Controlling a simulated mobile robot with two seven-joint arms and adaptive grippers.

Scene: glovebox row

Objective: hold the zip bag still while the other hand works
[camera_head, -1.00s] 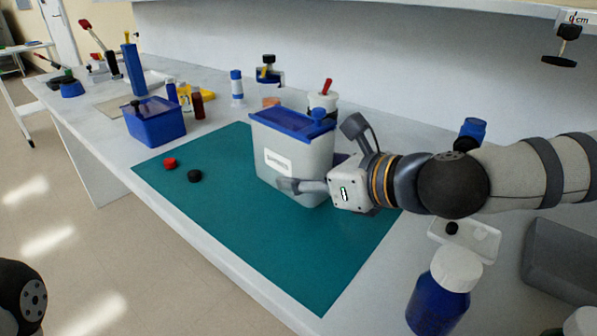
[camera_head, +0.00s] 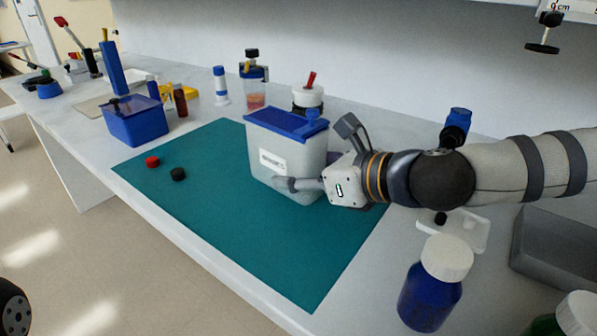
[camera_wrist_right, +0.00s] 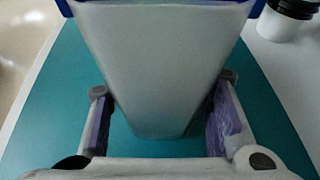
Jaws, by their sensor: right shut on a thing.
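The zip bag shows as a pale, box-shaped container (camera_head: 290,165) with a blue top and a white front label. It stands upright on the teal mat (camera_head: 235,230). My right gripper (camera_head: 312,172) reaches it from the right and is shut on it, one finger across the lower front. The other finger is partly hidden behind it in the head view. In the right wrist view the pale body (camera_wrist_right: 160,60) tapers down between the two purple-padded fingers of the right gripper (camera_wrist_right: 163,88). My left gripper is out of view; only a dark part of my left arm shows at the lower left.
A red cap (camera_head: 153,161) and a black cap (camera_head: 178,174) lie on the mat's left. A blue bin (camera_head: 135,125) stands beyond them. A blue bottle with a white lid (camera_head: 430,290) and a white tray (camera_head: 462,232) stand near my right arm. The mat's front is clear.

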